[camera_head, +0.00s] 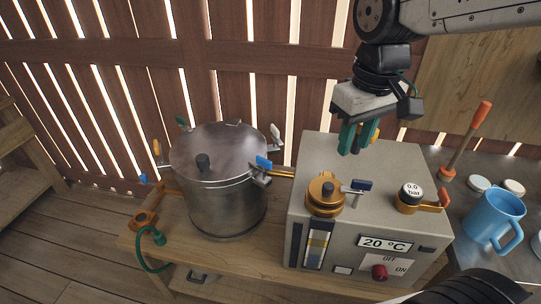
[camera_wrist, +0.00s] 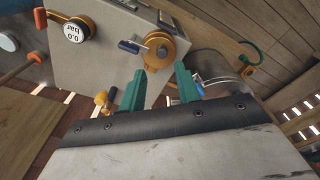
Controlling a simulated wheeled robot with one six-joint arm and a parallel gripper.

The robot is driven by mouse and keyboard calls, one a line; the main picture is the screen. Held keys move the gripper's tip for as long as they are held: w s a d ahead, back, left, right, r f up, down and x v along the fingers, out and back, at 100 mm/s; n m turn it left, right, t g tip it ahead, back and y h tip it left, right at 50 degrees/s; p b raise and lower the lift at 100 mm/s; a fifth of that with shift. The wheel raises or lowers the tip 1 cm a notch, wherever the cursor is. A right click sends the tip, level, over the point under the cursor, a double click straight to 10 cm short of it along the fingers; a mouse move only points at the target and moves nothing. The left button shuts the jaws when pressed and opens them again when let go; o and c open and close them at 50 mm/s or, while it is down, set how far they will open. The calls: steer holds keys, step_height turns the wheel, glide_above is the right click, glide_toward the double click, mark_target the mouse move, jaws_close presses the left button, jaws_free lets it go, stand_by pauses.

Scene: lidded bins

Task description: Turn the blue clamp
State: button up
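The blue clamp (camera_head: 263,163) sits on the front right of the rim of a steel pot (camera_head: 225,205) with a domed lid. In the wrist view a small blue piece (camera_wrist: 201,89) beside the right finger appears to be this clamp, partly hidden by the finger. My gripper (camera_head: 357,150) hangs above the grey box, to the right of and higher than the clamp. Its two teal fingers are apart with nothing held between them, as the wrist view (camera_wrist: 160,73) shows. The clamp is outside the fingers.
The grey box (camera_head: 350,220) carries a brass valve (camera_head: 325,195) with a blue lever (camera_head: 361,185) and a 0.0 bar gauge (camera_head: 410,197). Other clamps with green, yellow and white handles ring the pot lid (camera_head: 220,147). A blue mug (camera_head: 493,216) stands at right.

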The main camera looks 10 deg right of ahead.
steer(key=w+a+f+n, duration=0.35)
steer(key=w+a, duration=0.35)
steer(key=w, duration=0.4)
steer(key=n, duration=0.2)
glide_above(264, 159)
steer(key=shift+g, duration=0.4)
steer(key=f, duration=0.5)
steer(key=shift+s+d, duration=0.15)
steer(key=shift+d, duration=0.05)
steer(key=shift+a+f, duration=0.2)
steer(key=shift+f, duration=0.15)
step_height(264, 159, down, 8)
steer(key=shift+r, duration=0.25)
jaws_close()
